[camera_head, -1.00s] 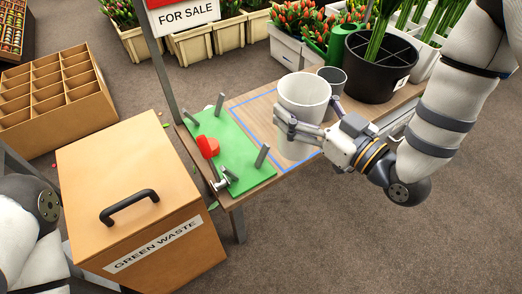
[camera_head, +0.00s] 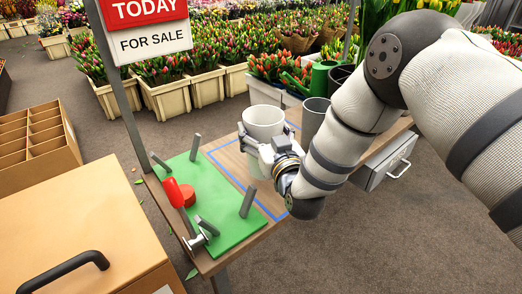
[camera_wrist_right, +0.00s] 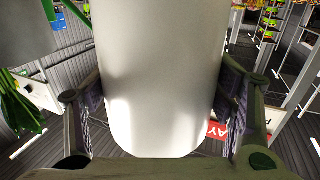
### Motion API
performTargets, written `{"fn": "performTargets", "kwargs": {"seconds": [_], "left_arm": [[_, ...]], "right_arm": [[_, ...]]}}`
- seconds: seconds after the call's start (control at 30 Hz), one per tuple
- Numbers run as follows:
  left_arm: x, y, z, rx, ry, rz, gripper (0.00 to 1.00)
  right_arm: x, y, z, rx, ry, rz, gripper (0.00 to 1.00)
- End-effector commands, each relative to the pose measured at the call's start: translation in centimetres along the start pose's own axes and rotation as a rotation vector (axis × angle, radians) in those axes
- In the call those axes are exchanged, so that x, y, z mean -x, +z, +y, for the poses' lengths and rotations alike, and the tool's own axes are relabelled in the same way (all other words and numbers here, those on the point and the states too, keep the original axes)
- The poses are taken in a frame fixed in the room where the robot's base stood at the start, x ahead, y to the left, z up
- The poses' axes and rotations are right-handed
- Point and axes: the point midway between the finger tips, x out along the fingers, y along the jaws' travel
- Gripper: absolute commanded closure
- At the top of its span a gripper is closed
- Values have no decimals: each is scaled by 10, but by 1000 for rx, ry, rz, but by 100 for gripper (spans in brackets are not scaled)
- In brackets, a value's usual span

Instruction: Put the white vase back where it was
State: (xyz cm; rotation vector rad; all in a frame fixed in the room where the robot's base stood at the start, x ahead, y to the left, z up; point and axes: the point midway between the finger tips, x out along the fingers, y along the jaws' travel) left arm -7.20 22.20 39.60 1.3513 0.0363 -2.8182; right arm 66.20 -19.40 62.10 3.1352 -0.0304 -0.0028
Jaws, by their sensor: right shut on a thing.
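The white vase (camera_head: 264,121) is upright in my right gripper (camera_head: 262,153), over the back part of the blue outlined rectangle (camera_head: 227,172) on the wooden table. The gripper's fingers are shut around its side. I cannot tell whether its base touches the table; the gripper and arm hide part of it. In the right wrist view the white vase (camera_wrist_right: 160,80) fills the middle, with a finger on each side of it. My left gripper is not in view.
A grey pot (camera_head: 314,117) stands close to the vase's right. A green board (camera_head: 222,222) with upright pegs and a red tool (camera_head: 174,194) lies at the table's left end. A lidded orange-brown box (camera_head: 75,225) stands at front left. A sign post (camera_head: 122,90) rises behind.

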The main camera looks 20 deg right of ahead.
Motion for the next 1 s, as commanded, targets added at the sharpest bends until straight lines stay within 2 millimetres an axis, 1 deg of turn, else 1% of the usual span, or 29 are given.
{"fn": "performTargets", "kwargs": {"seconds": [0.13, 0.23, 0.3, 0.5, 0.63, 0.67, 0.7, 0.73, 0.77, 1.0], "left_arm": [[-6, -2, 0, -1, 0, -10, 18], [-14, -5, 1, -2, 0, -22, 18], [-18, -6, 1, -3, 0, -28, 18], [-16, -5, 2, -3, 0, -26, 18], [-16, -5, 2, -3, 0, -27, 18], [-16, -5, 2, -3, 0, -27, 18], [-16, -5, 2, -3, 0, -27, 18], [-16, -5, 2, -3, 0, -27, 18], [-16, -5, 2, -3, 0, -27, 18], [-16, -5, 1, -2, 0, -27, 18]], "right_arm": [[-10, 12, -1, 0, -1, 4, 86], [-10, 33, -1, 0, -1, -1, 86], [-10, 43, -1, 0, -1, 1, 86], [-10, 39, -1, 0, -1, 6, 86], [-10, 42, -1, 0, -1, 5, 86], [-10, 44, -1, 0, -1, 1, 22], [-10, 43, -1, 0, -1, 2, 13], [-10, 43, -1, 0, -1, 2, 6], [-10, 43, -1, 0, -1, 2, 4], [-9, 43, -1, 0, -1, 2, 4]]}}
